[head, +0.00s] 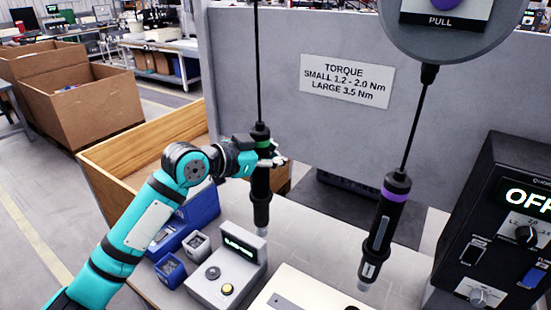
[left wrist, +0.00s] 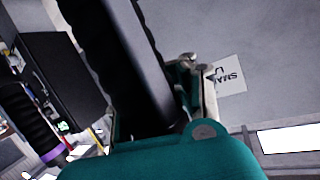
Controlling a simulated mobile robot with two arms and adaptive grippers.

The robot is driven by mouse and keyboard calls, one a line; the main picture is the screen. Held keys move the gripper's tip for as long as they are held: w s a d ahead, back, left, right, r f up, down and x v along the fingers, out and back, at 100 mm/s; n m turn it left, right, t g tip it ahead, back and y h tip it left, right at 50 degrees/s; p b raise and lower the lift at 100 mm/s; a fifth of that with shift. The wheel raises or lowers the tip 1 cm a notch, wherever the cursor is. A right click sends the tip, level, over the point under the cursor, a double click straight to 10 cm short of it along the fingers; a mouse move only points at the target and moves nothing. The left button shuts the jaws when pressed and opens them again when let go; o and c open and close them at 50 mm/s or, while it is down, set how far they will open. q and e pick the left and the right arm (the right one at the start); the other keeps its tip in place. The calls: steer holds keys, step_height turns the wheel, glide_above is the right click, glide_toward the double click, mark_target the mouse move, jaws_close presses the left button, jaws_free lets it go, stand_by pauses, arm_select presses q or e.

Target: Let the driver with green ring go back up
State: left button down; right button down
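The driver with the green ring (head: 260,184) is black and hangs upright on a black cord, its tip just behind a small grey box. My left gripper (head: 268,155) is at its upper part, by the green ring, with the fingers closed around it. My right gripper is in neither view.
A second driver with a purple ring (head: 386,225) hangs to the right. A grey box with a green display (head: 232,270), blue bins (head: 198,209) and a black controller reading OFF (head: 500,215) stand on the bench. A grey panel (head: 290,100) stands behind.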

arm_select(q)
steer(key=shift+r, duration=0.15)
steer(key=c, duration=1)
jaws_free()
steer(key=shift+c, duration=0.2)
steer(key=shift+o, duration=1.1)
steer(key=o, duration=0.8)
